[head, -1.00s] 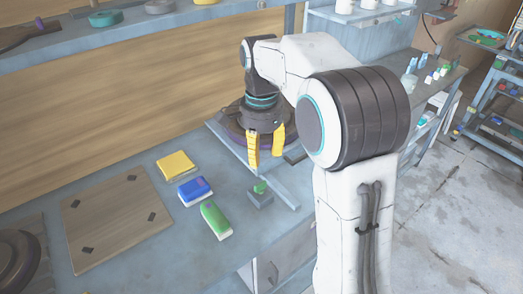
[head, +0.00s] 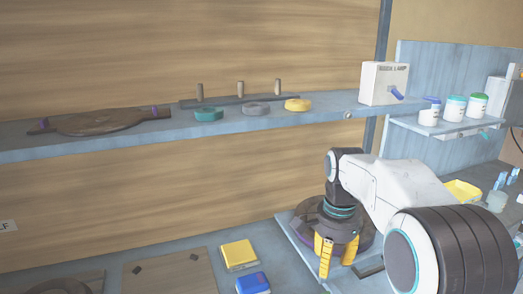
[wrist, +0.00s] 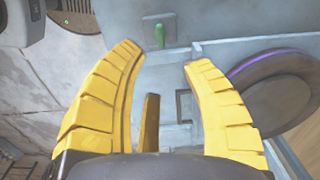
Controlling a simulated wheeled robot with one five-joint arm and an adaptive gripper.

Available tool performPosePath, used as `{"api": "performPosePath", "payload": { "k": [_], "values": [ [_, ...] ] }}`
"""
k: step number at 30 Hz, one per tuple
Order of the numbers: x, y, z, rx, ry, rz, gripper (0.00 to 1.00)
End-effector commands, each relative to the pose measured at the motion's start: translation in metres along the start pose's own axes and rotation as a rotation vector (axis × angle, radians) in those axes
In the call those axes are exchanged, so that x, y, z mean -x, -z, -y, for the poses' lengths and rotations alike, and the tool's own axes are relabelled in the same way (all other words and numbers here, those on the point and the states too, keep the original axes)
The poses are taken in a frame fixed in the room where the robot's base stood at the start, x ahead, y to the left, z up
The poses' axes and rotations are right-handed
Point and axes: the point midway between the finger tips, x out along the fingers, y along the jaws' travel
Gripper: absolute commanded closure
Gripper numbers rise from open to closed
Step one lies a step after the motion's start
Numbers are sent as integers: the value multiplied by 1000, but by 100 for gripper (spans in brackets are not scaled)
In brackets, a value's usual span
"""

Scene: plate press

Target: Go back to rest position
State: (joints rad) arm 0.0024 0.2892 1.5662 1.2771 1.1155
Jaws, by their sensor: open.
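My gripper (head: 337,255) hangs pointing down at the end of my white arm, in front of a dark round plate (head: 303,218) on the bench. Its yellow fingers are spread apart with nothing between them. In the wrist view my gripper (wrist: 158,65) is open over the grey bench surface. The round plate (wrist: 285,98) with a purple ring lies to the right of the fingers there. A small green lever or button on a grey base (wrist: 160,35) stands beyond the fingertips.
A yellow block (head: 239,254) and a blue block (head: 253,283) lie on the bench left of my gripper. A wooden board (head: 170,273) lies further left. A shelf (head: 240,122) above holds teal, grey and yellow discs. Jars (head: 455,109) stand at right.

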Motion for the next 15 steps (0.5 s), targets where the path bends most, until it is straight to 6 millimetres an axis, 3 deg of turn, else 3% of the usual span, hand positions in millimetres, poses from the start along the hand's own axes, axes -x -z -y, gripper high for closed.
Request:
{"api": "performPosePath", "payload": {
  "k": [5,8,12,15],
  "values": [
    [-4,6,12,336,50,-36,56],
    [-23,3,6,544,36,-32,56],
    [-55,-12,-24,822,-3,3,56],
    [-61,-26,-53,975,-6,9,56]
  ]
}}
